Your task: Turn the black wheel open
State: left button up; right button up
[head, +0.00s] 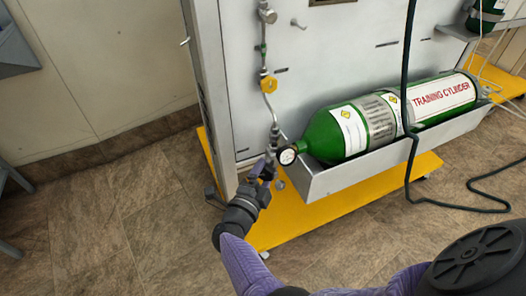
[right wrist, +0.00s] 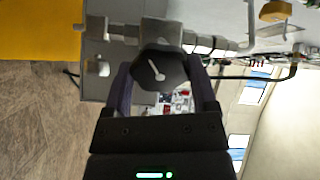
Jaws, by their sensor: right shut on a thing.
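The black wheel (right wrist: 158,70) shows in the right wrist view as a dark, many-sided knob with a light pointer mark on its face. It sits on a metal valve fitting, between the two fingers of my right gripper (head: 264,170), which is shut on it. My left gripper is in neither view.
The cylinder lies in a grey metal tray (head: 345,182) on a yellow wheeled base (head: 275,222). A metal pipe with a yellow valve handle (head: 269,84) runs up the grey panel. A dark hose (head: 409,100) hangs in front of the cylinder.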

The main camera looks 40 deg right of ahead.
jog(key=n, duration=0.6)
jog(key=shift+p, duration=0.4)
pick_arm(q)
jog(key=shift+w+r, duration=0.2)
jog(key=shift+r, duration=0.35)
pick_arm(e)
jog(key=n, duration=0.5)
jog(key=shift+f, duration=0.1)
jog(key=shift+n, duration=0.5)
jog(key=o, duration=1.2)
jog(key=shift+c, duration=0.2)
pick_arm(q)
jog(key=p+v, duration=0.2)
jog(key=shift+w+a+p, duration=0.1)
jog(key=shift+p, duration=0.2)
pick_arm(e)
jog(key=v, duration=1)
